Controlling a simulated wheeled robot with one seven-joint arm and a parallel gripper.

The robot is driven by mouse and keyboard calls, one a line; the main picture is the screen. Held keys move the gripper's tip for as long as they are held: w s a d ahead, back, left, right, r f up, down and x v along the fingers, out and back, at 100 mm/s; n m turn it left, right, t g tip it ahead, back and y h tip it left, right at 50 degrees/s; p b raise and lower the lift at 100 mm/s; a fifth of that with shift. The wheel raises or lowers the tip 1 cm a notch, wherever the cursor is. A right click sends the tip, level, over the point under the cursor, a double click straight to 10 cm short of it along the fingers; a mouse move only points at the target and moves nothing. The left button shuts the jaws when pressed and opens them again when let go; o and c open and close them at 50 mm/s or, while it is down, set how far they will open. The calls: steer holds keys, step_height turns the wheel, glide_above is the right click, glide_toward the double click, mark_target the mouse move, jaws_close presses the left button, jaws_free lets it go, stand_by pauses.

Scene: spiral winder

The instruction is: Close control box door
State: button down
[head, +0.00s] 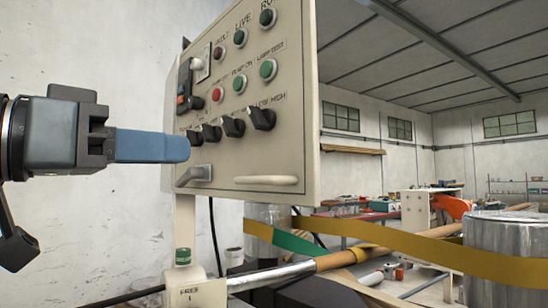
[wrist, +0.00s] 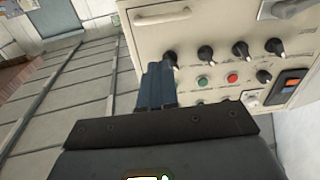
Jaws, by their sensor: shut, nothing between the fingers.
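The control box door (head: 250,150) is a cream panel with push buttons, black knobs, a pale bar handle (head: 266,180) and a grey lever latch (head: 194,175). It faces toward me at an angle; how far it stands open is unclear. In the wrist view the door (wrist: 215,28) fills the upper right, with the bar handle (wrist: 161,17) at its top left. My gripper (head: 186,149) has shut blue fingers with nothing in them. In the head view the tips overlap the door's left part, near the knobs. In the wrist view my gripper (wrist: 157,68) lies beside a knob; contact is unclear.
The box stands on a cream post (head: 184,222). Below and right are a yellow band (head: 400,242), a metal roller (head: 505,250) and a shaft (head: 270,277). A white wall (head: 80,235) is behind at left.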

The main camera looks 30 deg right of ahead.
mark_target(285, 150)
steer(key=shift+m+g, duration=0.3)
steer(key=shift+m, duration=0.2)
steer(key=d, duration=0.4)
steer(key=d+p, duration=0.1)
steer(key=d, duration=0.3)
steer(key=w+d+r+p, duration=0.1)
steer(key=d, duration=0.3)
steer(key=shift+d+r, duration=0.1)
steer(key=shift+d, duration=0.15)
steer(key=shift+w+d, duration=0.1)
steer(key=shift+d, duration=0.35)
steer(key=shift+d, duration=0.1)
